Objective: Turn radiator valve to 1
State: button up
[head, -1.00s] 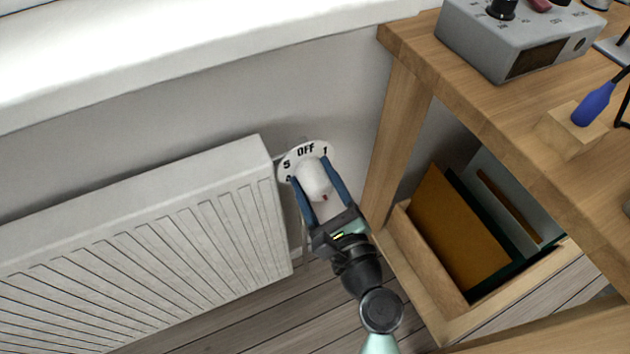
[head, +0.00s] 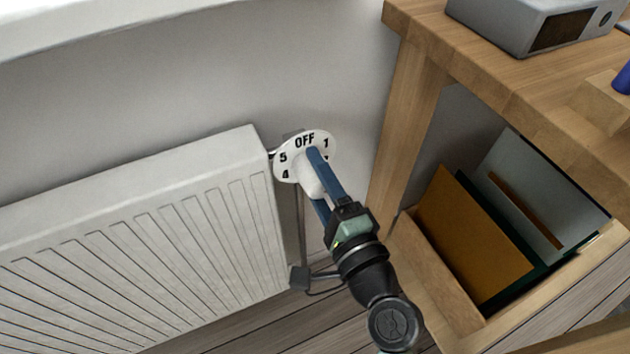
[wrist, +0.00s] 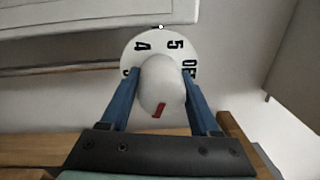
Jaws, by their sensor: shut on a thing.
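The radiator valve has a white knob (head: 307,180) in front of a round white dial (head: 295,151). In the head view, OFF is at the dial's top, 1 at upper right, 5 at left and 4 at lower left. My gripper (head: 318,183) is shut on the knob, its blue fingers on opposite sides. The wrist view shows the knob (wrist: 162,82) between both fingers. Its red mark (wrist: 158,110) is on the side away from 4 and 5. The dial part near that mark is hidden there. In the head view, a finger hides the mark.
The white radiator (head: 150,230) is left of the valve. A wooden desk (head: 470,60) is close on the right, its leg (head: 405,110) beside my gripper. Folders (head: 470,235) stand in a wooden box below. A pipe (head: 300,235) runs down from the valve.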

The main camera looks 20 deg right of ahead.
jog(key=n+b, duration=0.1)
jog(key=n, duration=0.2)
jog(key=n+b, duration=0.2)
jog(key=shift+f+n+b, duration=0.2)
jog(key=shift+n+b, duration=0.1)
jog(key=shift+n, duration=0.1)
jog(key=shift+r+n+y+b, duration=0.15)
jog(key=shift+n+y+b, duration=0.15)
jog(key=shift+n+b, duration=1.4)
jog(key=shift+n+p, duration=0.45)
jog(key=shift+n, duration=0.15)
jog(key=o, duration=1.4)
jog(key=shift+c, duration=0.2)
jog(key=shift+d, duration=0.1)
jog(key=s+p, duration=0.1)
jog(key=s, duration=1.2)
jog(key=shift+d+f, duration=0.2)
jog(key=shift+d, duration=0.15)
